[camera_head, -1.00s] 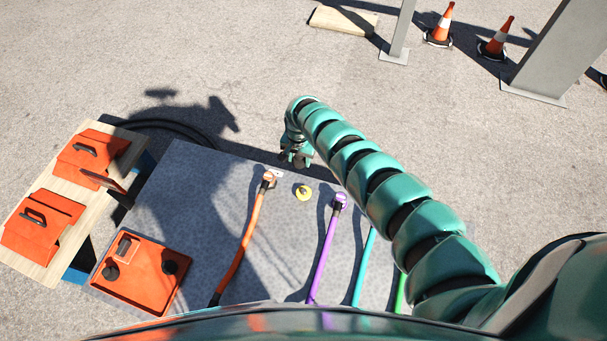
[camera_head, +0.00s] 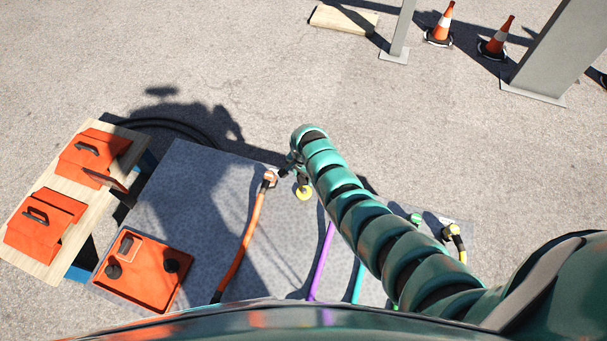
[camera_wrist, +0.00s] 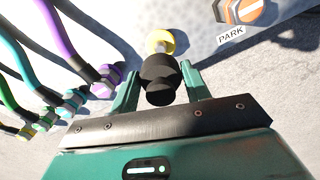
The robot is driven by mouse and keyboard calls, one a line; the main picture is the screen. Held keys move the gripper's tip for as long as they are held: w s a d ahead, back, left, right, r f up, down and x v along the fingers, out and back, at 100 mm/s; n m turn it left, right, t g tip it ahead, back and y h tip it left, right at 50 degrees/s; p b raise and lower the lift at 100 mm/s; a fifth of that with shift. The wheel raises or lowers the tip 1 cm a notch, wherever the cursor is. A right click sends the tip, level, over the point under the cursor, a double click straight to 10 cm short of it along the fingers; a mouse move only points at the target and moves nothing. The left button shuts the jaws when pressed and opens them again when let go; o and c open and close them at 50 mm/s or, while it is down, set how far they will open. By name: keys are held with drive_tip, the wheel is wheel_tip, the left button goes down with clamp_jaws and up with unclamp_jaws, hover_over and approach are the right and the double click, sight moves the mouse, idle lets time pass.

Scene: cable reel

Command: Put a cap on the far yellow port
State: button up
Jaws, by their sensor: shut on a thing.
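The yellow port (camera_head: 304,194) sits on the grey panel (camera_head: 190,195), just right of the orange cable's plug. It also shows in the wrist view (camera_wrist: 160,41). My gripper (camera_head: 297,171) is at the panel's far edge, directly beside the yellow port in the head view. In the wrist view, its two green fingers are shut on a black cap (camera_wrist: 160,76). The cap lines up with the yellow port and covers part of it. I cannot tell whether the cap touches the port. The arm hides part of the panel in the head view.
An orange cable (camera_head: 241,245) and a purple cable (camera_head: 321,260) run over the panel. A yellow plug (camera_head: 452,234) stands at right. An orange tray (camera_head: 140,292) holds black pieces. A PARK label (camera_wrist: 231,36) is beside an orange plug (camera_wrist: 247,11).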

sight(304, 190)
drive_tip(key=shift+f+b, duration=3.65)
drive_tip(key=shift+f, duration=0.7)
drive_tip(key=shift+f+b, duration=0.3)
drive_tip(key=shift+b, duration=0.1)
drive_tip(key=o, duration=1.1)
drive_tip(key=shift+o, duration=0.2)
drive_tip(key=shift+r, duration=0.15)
wheel_tip(304, 190, up, 17)
drive_tip(key=shift+r+p, duration=0.1)
drive_tip(key=shift+p, duration=0.25)
